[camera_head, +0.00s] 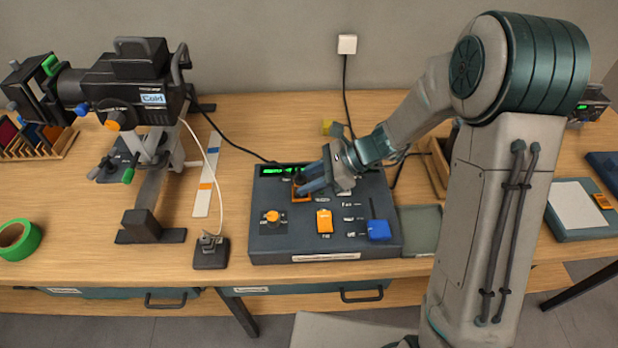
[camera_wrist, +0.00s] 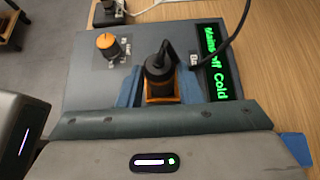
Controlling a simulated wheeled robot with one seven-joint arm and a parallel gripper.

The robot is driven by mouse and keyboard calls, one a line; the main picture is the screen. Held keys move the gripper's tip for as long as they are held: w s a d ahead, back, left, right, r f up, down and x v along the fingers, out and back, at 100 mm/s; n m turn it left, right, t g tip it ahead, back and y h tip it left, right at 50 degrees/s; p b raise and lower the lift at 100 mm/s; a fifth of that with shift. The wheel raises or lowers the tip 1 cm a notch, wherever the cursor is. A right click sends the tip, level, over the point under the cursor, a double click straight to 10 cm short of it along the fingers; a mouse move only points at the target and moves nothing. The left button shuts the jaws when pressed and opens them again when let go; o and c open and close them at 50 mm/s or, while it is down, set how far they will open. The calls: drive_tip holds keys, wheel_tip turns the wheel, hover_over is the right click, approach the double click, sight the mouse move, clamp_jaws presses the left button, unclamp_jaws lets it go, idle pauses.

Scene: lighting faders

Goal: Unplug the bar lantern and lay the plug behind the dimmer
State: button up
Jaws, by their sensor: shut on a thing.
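The dimmer (camera_head: 270,245) is a dark box on the bench, with its green display (camera_wrist: 216,62) reading "Mains off Cold". The black plug (camera_wrist: 159,72) stands upright at the orange-rimmed socket (camera_wrist: 161,96) by the display; I see no clear gap between them. My gripper (camera_head: 303,184) reaches in from the right, its blue fingers shut on the plug, one on each side, as the wrist view also shows (camera_wrist: 160,92). The bar lantern (camera_head: 130,85), black and labelled "Cold", stands at left. Its black cable (camera_head: 240,146) runs to the dimmer's back.
The dimmer carries an orange knob (camera_head: 272,218), an orange switch (camera_head: 324,221) and a blue fader (camera_head: 379,230). A wall outlet (camera_head: 347,44) drops a black cable behind it. A marked white strip (camera_head: 207,180) lies at left. Some bare bench shows behind the dimmer.

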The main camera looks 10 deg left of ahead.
drive_tip(key=shift+r, duration=0.15)
drive_tip(key=shift+r+p, duration=1.8)
drive_tip(key=shift+r, duration=0.45)
